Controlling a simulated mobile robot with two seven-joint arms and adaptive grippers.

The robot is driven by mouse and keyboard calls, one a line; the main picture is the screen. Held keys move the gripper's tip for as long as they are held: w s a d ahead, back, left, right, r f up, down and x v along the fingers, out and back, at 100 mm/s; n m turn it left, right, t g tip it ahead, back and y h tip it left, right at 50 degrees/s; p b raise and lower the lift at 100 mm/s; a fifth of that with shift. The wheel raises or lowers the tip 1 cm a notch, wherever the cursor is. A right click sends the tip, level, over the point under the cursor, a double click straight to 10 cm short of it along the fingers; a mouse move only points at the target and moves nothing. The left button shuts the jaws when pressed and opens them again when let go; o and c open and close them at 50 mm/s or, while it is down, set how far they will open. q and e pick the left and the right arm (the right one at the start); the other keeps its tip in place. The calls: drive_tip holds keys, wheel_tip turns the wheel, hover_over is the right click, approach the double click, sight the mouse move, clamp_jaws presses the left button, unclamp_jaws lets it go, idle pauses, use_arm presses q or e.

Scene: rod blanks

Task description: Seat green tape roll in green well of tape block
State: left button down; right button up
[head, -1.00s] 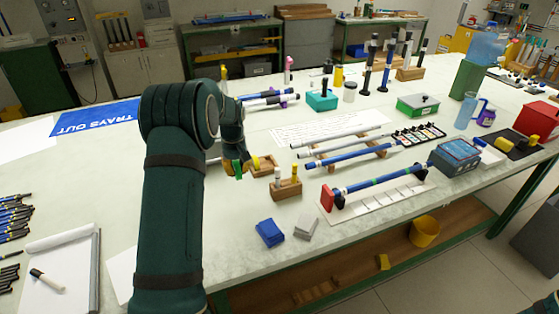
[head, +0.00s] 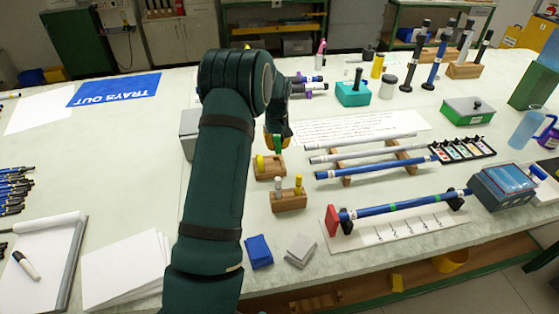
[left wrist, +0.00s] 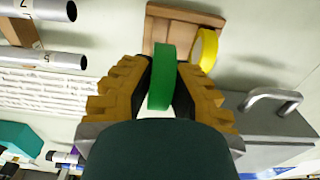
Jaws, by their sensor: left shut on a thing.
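My left gripper (head: 277,141) is shut on the green tape roll (left wrist: 162,76), which stands on edge between the yellow-brown fingers in the left wrist view. The roll also shows as a green patch (head: 278,144) in the head view. The tape block (head: 269,168) is a small wooden block just below the gripper in the head view; it also shows in the left wrist view (left wrist: 172,13). A yellow tape roll (left wrist: 209,49) stands at the block. The green roll overlaps the block's edge in the wrist view; I cannot tell whether they touch. The green well is not visible. My right gripper is out of view.
A wooden holder (head: 289,202) with two small upright pieces stands in front of the tape block. A grey box (head: 189,134) with a handle is to its left, partly behind my arm. Rods lie on a rack to the right. Blue (head: 258,251) and grey cloths lie in front.

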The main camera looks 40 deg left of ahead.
sight(278, 137)
use_arm(q)
drive_tip(key=shift+w+f+b, duration=0.1)
drive_tip(key=shift+f+b, duration=0.45)
drive_tip(key=shift+f, duration=2.85)
drive_tip(key=shift+f, duration=0.1)
drive_tip(key=shift+f, duration=0.1)
drive_tip(key=c, duration=1)
unclamp_jaws()
drive_tip(key=shift+c, duration=0.2)
wheel_tip(278, 137, up, 12)
drive_tip(key=shift+r+p, duration=0.2)
drive_tip(key=shift+p, duration=0.9)
